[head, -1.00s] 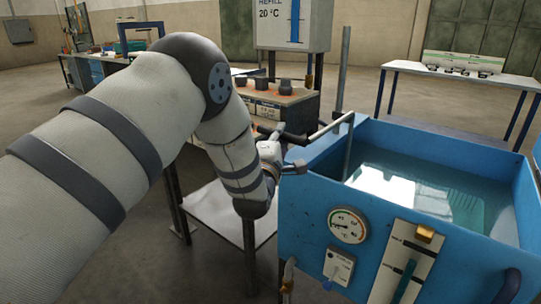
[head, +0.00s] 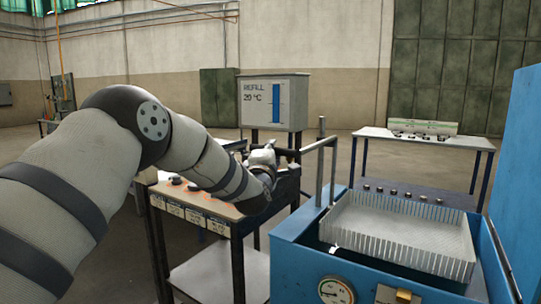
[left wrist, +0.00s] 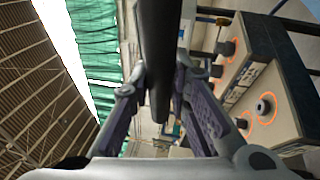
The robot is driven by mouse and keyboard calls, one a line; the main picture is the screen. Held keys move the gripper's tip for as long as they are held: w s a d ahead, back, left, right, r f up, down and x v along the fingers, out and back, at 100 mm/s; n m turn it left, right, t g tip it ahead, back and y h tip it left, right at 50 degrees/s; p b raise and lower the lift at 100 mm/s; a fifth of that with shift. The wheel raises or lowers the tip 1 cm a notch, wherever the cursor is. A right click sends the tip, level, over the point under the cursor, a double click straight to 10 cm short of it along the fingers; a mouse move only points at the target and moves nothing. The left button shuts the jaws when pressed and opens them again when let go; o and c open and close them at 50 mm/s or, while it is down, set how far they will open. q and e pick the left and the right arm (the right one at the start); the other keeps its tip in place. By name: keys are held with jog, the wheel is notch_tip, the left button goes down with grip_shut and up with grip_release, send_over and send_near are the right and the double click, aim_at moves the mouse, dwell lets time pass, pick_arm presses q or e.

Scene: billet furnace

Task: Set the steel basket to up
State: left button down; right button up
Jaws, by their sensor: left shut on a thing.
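The steel basket (head: 405,228), a pale, shallow tray with slotted sides, stands raised at the rim of the blue tank (head: 290,262). A grey bent rod (head: 333,172) rises beside it and turns left toward my left gripper (head: 268,158). In the left wrist view, my left gripper (left wrist: 156,92) is shut on a dark round handle (left wrist: 156,45), with one finger on each side. In the head view my own arm and hand partly hide the grip. My right gripper is not in view.
A bench with dark knobs (head: 195,195) stands left of the tank, under my left arm. A grey panel reading REFILL 20 °C (head: 262,101) stands behind it. A table (head: 437,143) is at the back right. A dial gauge (head: 336,291) is on the tank's front.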

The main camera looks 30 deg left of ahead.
pick_arm(q)
jog(key=shift+a+r, duration=0.1)
jog(key=shift+r, duration=0.45)
jog(key=c, duration=1.5)
grip_release()
jog(key=shift+f, duration=0.15)
jog(key=shift+f, duration=0.1)
jog(key=shift+s+d+f, duration=0.1)
jog(key=shift+s+d, duration=0.1)
jog(key=shift+s, duration=0.2)
jog(key=v, duration=1.1)
jog(key=shift+s, duration=0.1)
